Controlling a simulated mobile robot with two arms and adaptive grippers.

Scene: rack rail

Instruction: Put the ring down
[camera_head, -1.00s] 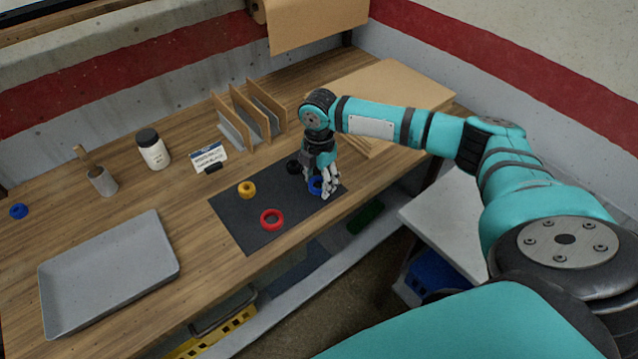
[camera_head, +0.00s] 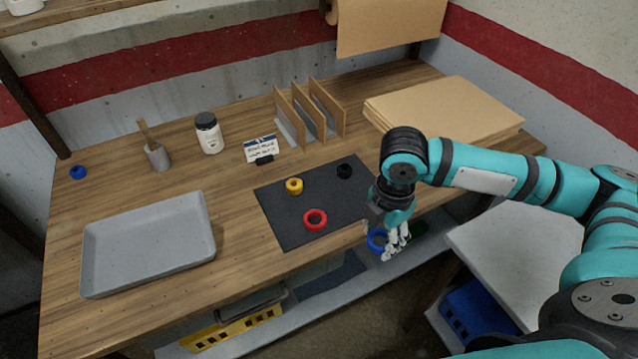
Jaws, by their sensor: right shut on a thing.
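My right gripper (camera_head: 388,241) is shut on a blue ring (camera_head: 376,241). The ring and the fingertips show past the front right corner of the dark mat, beside the table's front edge; the ring's height is hard to tell. The dark mat (camera_head: 275,211) lies on the wooden table. Another blue ring (camera_head: 78,172) lies at the table's far left. My left gripper is not in view.
A grey tray (camera_head: 91,262) sits at the left front. A small holder (camera_head: 158,156), a white jar (camera_head: 209,135), a label card (camera_head: 261,149) and an upright divider rack (camera_head: 327,106) stand behind. Cardboard sheets (camera_head: 445,108) lie at the back right. A yellow crate (camera_head: 232,330) is below.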

